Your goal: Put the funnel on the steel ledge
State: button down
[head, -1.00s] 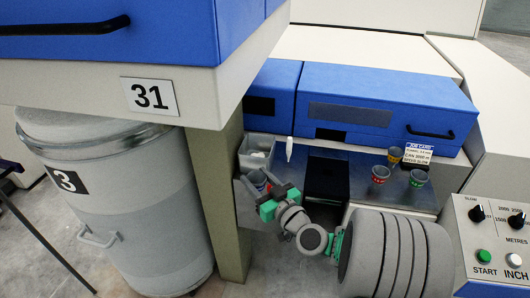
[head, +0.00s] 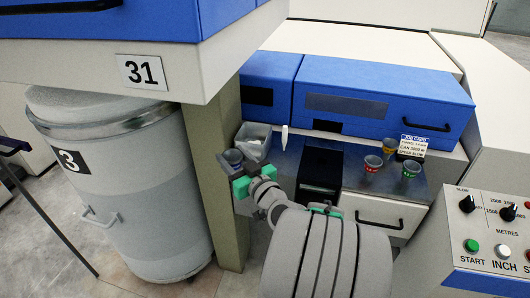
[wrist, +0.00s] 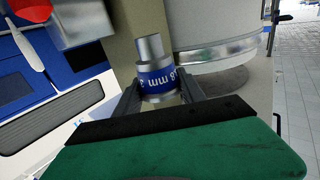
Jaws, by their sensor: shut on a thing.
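My gripper (head: 239,172) is shut on a grey metal funnel (head: 232,157), held up in front of the post at the ledge's left end. In the wrist view the funnel (wrist: 156,80) sits between both fingers and shows a blue band with white "mm" lettering; part of the number is hidden. The steel ledge (head: 390,186) runs below the blue covers, to the right of my gripper. Three similar cups or funnels stand on its right part: one red-banded (head: 372,164), one yellow-banded (head: 390,146) and one green-banded (head: 411,169).
A black box (head: 320,170) takes up the ledge's middle. A job card (head: 412,146) stands behind the funnels. The post (head: 226,200) and large can (head: 150,190) are on the left. Bare steel shows around the right funnels.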

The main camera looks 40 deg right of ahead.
jog(key=s+d+r+m+g+h+b, duration=0.1)
jog(key=s+d+r+m+h, duration=0.25)
jog(key=s+d+h, duration=0.45)
jog(key=shift+m+y, duration=0.25)
jog(key=shift+y, duration=0.65)
jog(key=w+d+f, duration=1)
jog(key=d, duration=0.1)
jog(key=shift+w+p, duration=0.25)
jog(key=shift+p, duration=0.1)
notch_tip(320, 180, down, 3)
jog(key=shift+w+d+r, duration=0.1)
jog(key=shift+f, duration=0.2)
jog(key=shift+f, duration=0.2)
jog(key=c, duration=1)
grip_release()
jog(key=shift+o, duration=0.2)
